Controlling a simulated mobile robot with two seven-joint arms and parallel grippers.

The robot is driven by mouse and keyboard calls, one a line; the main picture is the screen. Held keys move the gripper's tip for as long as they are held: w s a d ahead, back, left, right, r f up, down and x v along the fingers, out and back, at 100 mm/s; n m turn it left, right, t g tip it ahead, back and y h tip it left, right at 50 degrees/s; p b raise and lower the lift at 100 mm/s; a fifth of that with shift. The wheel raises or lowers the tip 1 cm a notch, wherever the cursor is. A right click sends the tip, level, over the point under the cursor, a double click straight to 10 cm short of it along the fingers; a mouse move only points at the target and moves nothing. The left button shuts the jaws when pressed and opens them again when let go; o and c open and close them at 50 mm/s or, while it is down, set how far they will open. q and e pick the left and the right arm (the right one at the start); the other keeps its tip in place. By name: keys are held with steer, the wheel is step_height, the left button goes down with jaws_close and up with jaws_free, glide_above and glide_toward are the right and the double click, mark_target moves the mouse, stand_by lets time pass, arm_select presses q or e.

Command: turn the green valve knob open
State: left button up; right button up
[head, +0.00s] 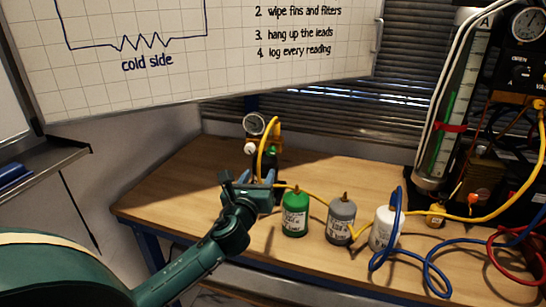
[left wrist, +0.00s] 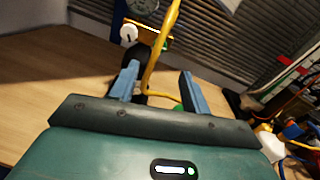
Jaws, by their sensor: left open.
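A small gauge fitting (head: 254,124) stands at the back of the bench, with a round dial, a white knob (head: 250,149) and a dark body. A small green part (head: 271,153) beside the yellow hose looks like the green valve knob, but it is partly hidden. My left gripper (head: 248,177) is open in front of the fitting, apart from the white knob. In the left wrist view the open fingers (left wrist: 159,72) point toward the fitting, with the yellow hose (left wrist: 155,75) showing between them. The green knob is not clear there. My right gripper is not in view.
A green bottle (head: 295,220), a grey bottle (head: 341,225) and a white bottle (head: 384,234) stand right of my left gripper. Yellow, blue and red hoses cross the right side. A tall gauge rig (head: 455,100) stands at right. The bench's left part (head: 170,195) is clear.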

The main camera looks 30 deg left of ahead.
mark_target(270, 153)
arm_select(q)
steer(key=x, duration=1.2)
steer(key=shift+s, duration=0.1)
steer(key=shift+c, duration=0.4)
steer(key=c, duration=0.9)
